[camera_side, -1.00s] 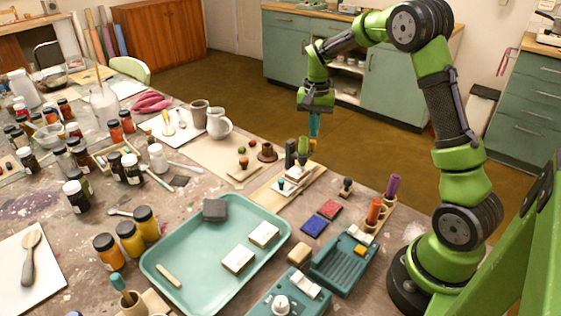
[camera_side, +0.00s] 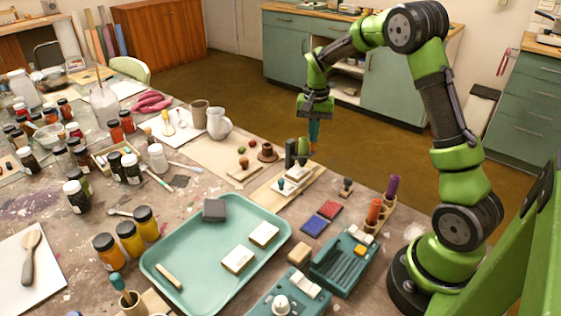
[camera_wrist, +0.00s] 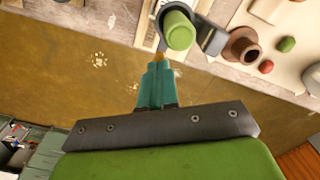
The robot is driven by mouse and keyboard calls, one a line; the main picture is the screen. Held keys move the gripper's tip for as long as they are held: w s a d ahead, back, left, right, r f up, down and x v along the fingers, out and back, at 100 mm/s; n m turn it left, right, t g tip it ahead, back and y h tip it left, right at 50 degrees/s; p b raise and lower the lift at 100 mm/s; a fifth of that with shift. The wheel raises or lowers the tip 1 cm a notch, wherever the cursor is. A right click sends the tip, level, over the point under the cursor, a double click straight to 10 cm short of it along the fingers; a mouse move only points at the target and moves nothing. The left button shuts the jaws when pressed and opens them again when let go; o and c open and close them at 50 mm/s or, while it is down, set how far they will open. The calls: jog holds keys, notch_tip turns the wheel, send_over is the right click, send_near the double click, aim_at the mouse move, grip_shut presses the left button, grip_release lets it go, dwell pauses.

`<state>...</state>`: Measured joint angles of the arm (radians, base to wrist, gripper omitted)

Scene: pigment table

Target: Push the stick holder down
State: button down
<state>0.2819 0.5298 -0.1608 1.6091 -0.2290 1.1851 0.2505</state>
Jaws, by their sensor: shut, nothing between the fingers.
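What looks like the stick holder (camera_side: 303,148) is a green cylinder on a small stand with a dark upright post (camera_side: 290,153), on a pale board (camera_side: 283,188) at the table's far edge. In the wrist view the green cylinder (camera_wrist: 179,30) sits beside a grey bracket, just beyond my fingers. My gripper (camera_side: 313,143) is shut and empty, its teal fingers pointing down just right of the cylinder in the side view. It also shows in the wrist view (camera_wrist: 159,68). I cannot tell whether the fingertips touch the stand; its lower part is partly hidden.
A brown pot (camera_side: 267,153) and small red and green balls stand left of the stand. A teal tray (camera_side: 186,222), red and blue pads (camera_side: 315,226) and a wooden rack with an orange and a purple stick (camera_side: 392,188) lie nearer. The floor is open beyond the table edge.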

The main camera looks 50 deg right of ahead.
jog(key=shift+f, duration=0.35)
jog(key=shift+r, duration=0.1)
jog(key=shift+r, duration=3.45)
jog(key=shift+f, duration=0.15)
jog(key=s+a+r+n+t+y, duration=0.1)
jog(key=s+a+r+n+t, duration=0.2)
jog(key=s+a, duration=0.6)
jog(key=s+a+r+n+t+y, duration=0.1)
jog(key=s+a+r+n+t, duration=0.3)
jog(key=s+a, duration=0.5)
jog(key=a+r+n, duration=0.1)
jog(key=a, duration=0.2)
jog(key=shift+s+r, duration=0.25)
jog(key=shift+r, duration=0.05)
